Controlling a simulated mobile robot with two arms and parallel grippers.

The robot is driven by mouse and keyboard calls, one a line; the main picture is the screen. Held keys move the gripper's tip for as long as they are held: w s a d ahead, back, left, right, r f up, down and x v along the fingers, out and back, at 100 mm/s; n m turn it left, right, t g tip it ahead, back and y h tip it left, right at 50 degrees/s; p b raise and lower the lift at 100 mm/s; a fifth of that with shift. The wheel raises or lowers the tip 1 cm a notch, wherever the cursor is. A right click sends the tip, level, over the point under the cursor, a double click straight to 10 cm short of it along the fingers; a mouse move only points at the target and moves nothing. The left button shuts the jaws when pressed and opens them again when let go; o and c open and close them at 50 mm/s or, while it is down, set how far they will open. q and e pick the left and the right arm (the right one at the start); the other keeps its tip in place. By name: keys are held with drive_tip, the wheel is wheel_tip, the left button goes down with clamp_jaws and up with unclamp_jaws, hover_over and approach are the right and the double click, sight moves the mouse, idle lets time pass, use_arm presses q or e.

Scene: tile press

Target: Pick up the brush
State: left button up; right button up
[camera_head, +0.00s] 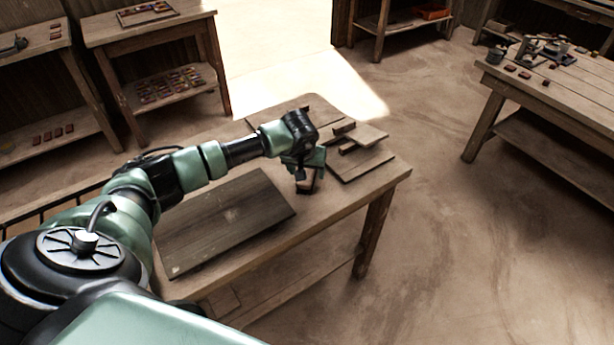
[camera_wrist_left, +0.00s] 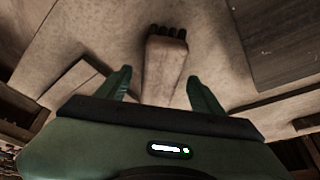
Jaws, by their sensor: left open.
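The brush is a pale wooden block with dark bristles at its far end. In the left wrist view the brush (camera_wrist_left: 165,68) lies on the worktable, between the two green fingers of my left gripper (camera_wrist_left: 158,75). The fingers are open, with a gap on each side of the block. In the head view my left gripper (camera_head: 306,172) points down over the right part of the table (camera_head: 225,138). A brownish piece, likely the brush (camera_head: 306,184), shows partly under the fingers. My right gripper is not in view.
A dark board (camera_head: 225,217) lies on the table left of my gripper. Wooden boards with small blocks (camera_head: 362,160) lie close on its right. Another bench (camera_head: 540,90) with tools stands far right. Shelves (camera_head: 150,45) stand at back left.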

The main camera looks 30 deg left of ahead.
sight(307, 172)
use_arm(q)
clamp_jaws()
drive_tip(key=shift+r+p, duration=0.4)
drive_tip(key=shift+p, duration=0.15)
drive_tip(key=shift+w+a+r+b, duration=0.1)
drive_tip(key=shift+r+b, duration=0.2)
drive_tip(key=shift+r, duration=0.05)
wheel_tip(307, 172, up, 19)
drive_tip(key=b, duration=0.3)
